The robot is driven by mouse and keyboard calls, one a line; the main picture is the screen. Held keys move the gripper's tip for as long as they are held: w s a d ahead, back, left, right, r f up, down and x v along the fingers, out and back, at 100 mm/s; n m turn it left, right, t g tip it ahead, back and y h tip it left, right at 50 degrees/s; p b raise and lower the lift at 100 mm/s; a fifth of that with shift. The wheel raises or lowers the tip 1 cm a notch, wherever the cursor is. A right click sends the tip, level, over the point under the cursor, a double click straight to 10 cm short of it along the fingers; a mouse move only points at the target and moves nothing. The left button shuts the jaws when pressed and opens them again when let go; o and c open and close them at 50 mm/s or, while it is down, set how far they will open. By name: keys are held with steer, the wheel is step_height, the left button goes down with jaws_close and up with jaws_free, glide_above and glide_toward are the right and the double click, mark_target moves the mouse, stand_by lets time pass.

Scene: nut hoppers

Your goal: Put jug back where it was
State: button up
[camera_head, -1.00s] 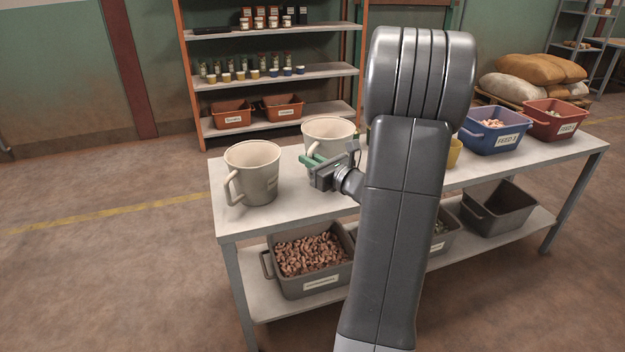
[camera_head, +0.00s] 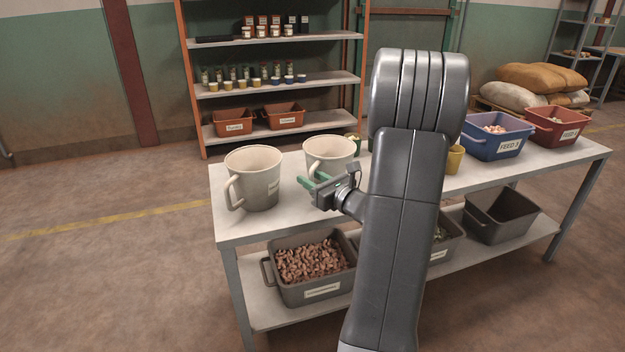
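Two large cream jugs are at the left part of the table (camera_head: 222,221). The left jug (camera_head: 258,180) stands upright with its handle to the left. The right jug (camera_head: 335,157) is upright beside it, its handle toward the front left. My gripper (camera_head: 313,182), with green fingers, is in front of the right jug, one finger on each side of its handle. It looks shut on that handle, though the contact is small in view. The right jug's base is partly hidden, so I cannot tell whether it touches the table.
A yellow cup (camera_head: 455,159), a blue bin (camera_head: 497,147) and a red bin (camera_head: 556,137) stand on the table's right half. A grey bin of nuts (camera_head: 322,293) is on the lower shelf. My arm hides the table's middle.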

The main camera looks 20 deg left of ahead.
steer(key=shift+r, duration=0.15)
steer(key=shift+s+d, duration=0.15)
steer(key=shift+d, duration=0.1)
steer(key=p+v, duration=0.2)
steer(key=v, duration=0.9)
steer(key=shift+d, duration=0.2)
steer(key=shift+s, duration=0.1)
